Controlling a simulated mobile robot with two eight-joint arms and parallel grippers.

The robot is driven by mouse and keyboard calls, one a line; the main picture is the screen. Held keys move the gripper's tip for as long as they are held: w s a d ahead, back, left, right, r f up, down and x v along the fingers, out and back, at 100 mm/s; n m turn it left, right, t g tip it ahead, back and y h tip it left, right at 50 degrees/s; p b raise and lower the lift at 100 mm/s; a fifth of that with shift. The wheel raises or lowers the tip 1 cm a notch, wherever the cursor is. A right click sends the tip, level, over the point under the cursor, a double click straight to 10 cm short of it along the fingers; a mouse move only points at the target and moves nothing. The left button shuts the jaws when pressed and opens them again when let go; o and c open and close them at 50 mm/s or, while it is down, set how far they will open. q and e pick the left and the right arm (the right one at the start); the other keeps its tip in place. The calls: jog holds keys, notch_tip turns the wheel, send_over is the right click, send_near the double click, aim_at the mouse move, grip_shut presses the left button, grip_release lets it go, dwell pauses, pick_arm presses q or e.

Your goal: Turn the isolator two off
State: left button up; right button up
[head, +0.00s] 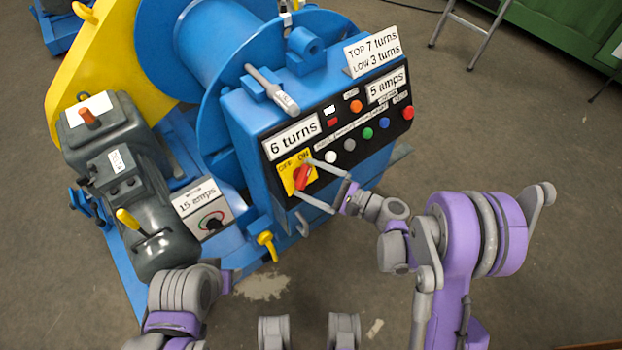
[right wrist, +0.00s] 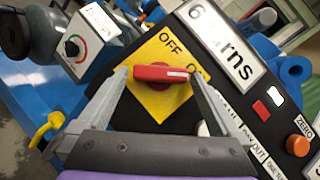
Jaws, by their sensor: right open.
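The isolator is a red rotary handle (head: 302,178) on a yellow plate (head: 287,170) marked OFF and ON, at the lower left corner of the black control panel. In the right wrist view the red handle (right wrist: 163,73) lies across the plate, its white-marked end toward the ON side. No number on this isolator can be read. My right gripper (head: 301,177) is open, with one finger on each side of the handle; it also shows in the right wrist view (right wrist: 158,75). Whether the fingers touch the handle cannot be told.
The blue winch cabinet (head: 245,140) carries a "6 turns" sign (head: 291,137) and several buttons right of the isolator. A "15 amps" dial box (head: 200,205) and a yellow lever (head: 266,241) stand left and below. Floor on the right is mostly clear.

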jog(key=c, duration=1.2)
jog(key=shift+n, duration=0.3)
jog(key=n+g, duration=0.1)
jog(key=n+g+p, duration=0.1)
jog(key=n, duration=0.1)
jog(key=n+g, duration=0.1)
jog(key=n, duration=0.1)
jog(key=shift+w+d+r+h+p, duration=0.1)
jog(key=shift+w+r+h+p, duration=0.1)
jog(key=shift+r+h+p, duration=0.2)
jog(key=n+g, duration=0.1)
jog(key=n+h+p, duration=0.1)
jog(key=n, duration=0.1)
jog(key=n+g, duration=0.1)
jog(key=shift+w+r+n+g+h+p, duration=0.1)
jog(key=shift+r+n+g+h+p, duration=0.2)
jog(key=shift+h+p, duration=0.1)
jog(key=n+h+p, duration=0.1)
jog(key=n, duration=0.1)
jog(key=n+h+p, duration=0.1)
jog(key=n, duration=0.1)
jog(key=shift+a+r+g+h, duration=0.2)
jog(key=shift+g+h, duration=0.1)
jog(key=shift+g, duration=0.1)
jog(key=shift+a+n+h+p, duration=0.15)
jog(key=shift+n+h+p, duration=0.4)
jog(key=shift+n+h, duration=0.65)
jog(key=shift+w+n, duration=0.1)
jog(key=shift+n, duration=0.3)
